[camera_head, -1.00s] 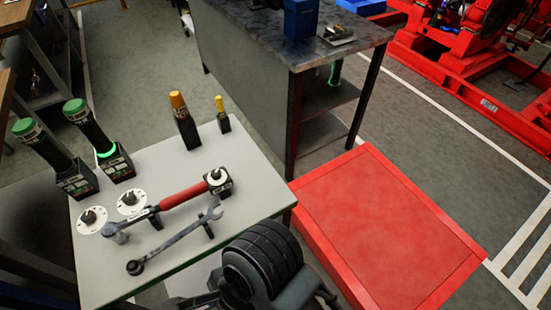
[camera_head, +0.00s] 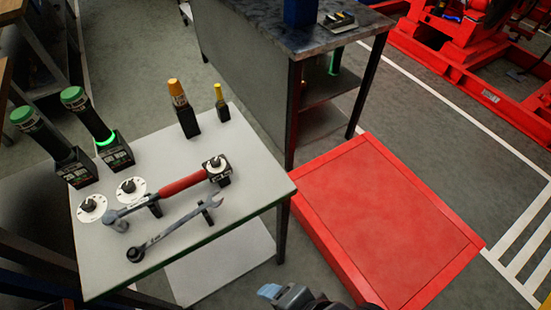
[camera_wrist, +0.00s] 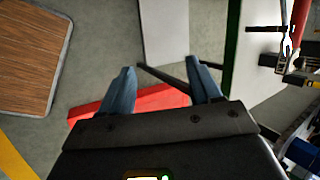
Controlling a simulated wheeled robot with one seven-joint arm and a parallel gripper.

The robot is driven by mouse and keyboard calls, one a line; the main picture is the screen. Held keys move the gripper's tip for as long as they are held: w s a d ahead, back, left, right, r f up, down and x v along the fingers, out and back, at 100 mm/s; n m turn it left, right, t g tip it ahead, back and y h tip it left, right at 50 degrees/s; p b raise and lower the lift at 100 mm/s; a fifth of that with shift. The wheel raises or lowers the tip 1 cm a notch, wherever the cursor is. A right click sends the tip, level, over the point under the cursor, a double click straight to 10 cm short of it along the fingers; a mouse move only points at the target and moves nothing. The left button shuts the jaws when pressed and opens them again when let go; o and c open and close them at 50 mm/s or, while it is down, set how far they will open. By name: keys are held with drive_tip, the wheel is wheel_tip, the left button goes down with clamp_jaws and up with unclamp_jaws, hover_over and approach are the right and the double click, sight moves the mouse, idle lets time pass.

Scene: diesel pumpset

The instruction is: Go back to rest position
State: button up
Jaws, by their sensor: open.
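My gripper shows in the wrist view (camera_wrist: 162,90) with its two blue-grey fingers spread apart and nothing between them. In the head view only a bluish tip (camera_head: 270,291) and dark parts of my arm show at the bottom edge, right of the white tool table (camera_head: 250,165). On that table lie a red-handled wrench (camera_head: 165,192) and a grey wrench (camera_head: 175,233), both resting on supports. My gripper is apart from both tools.
The table also bears two green-capped tools (camera_head: 88,115) in holders, an orange-capped tool (camera_head: 178,95) and a yellow one (camera_head: 219,93). A red platform (camera_head: 385,220) lies right of the table. A dark-topped workbench (camera_head: 265,35) stands behind.

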drive_tip(key=s+d+r+n+t+h, duration=0.15)
drive_tip(key=d+t, duration=0.25)
drive_tip(key=d, duration=0.4)
drive_tip(key=s+d+r+n+t+h, duration=0.2)
drive_tip(key=s+d+r+n+t, duration=0.1)
drive_tip(key=r, duration=0.5)
drive_tip(key=s+d+r+n+t+h, duration=0.2)
drive_tip(key=s+d+r+n+t, duration=0.2)
drive_tip(key=s+d+r, duration=0.3)
drive_tip(key=d+r+n, duration=0.1)
drive_tip(key=d, duration=0.1)
drive_tip(key=shift+d+t+b, duration=0.3)
drive_tip(key=shift+d+b, duration=0.05)
drive_tip(key=shift+d, duration=0.05)
